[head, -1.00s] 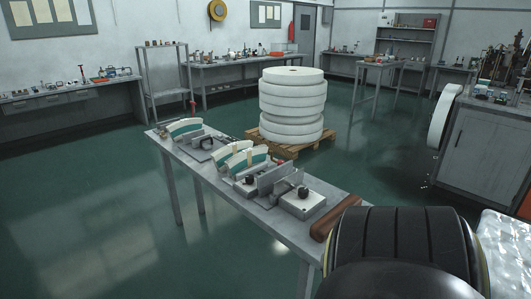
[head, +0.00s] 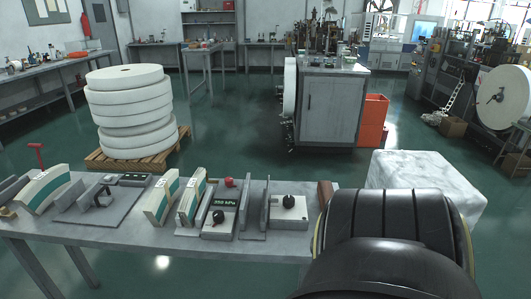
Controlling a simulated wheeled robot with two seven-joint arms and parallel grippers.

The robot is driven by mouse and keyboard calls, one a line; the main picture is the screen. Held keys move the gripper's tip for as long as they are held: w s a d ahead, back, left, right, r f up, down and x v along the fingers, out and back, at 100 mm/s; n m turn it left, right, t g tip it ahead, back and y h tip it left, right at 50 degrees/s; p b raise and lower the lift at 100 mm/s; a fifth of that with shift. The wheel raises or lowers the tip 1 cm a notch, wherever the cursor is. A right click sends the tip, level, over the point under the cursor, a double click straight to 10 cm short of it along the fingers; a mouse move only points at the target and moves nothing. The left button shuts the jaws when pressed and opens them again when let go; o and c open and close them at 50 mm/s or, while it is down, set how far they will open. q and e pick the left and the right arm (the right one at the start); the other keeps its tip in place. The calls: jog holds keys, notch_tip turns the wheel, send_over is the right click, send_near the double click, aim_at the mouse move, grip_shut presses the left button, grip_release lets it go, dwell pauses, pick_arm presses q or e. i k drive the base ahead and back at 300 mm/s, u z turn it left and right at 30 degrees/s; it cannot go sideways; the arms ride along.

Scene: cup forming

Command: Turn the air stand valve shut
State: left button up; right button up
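A grey workbench (head: 240,244) crosses the lower left of the head view. A grey box with a "350 kPa" readout (head: 223,203) stands on it, with a black knob (head: 218,217) at its front. A small red knob (head: 230,182) sits just behind this box. A red T-shaped handle (head: 37,151) stands upright at the bench's far left. I cannot tell for sure which of these is the air stand valve, nor how far any is turned. Neither of my grippers is in view.
A second box with a black knob (head: 289,208) and curved white-green pieces (head: 163,197) share the bench. White rolls (head: 128,112) stand on a pallet (head: 167,151) behind it. A grey cabinet (head: 332,109) and a white wrapped block (head: 428,181) stand to the right. Green floor between is clear.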

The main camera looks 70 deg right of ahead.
aim_at(228, 181)
jog(key=z, duration=1.05)
jog(key=i, duration=0.95)
jog(key=z, duration=0.85)
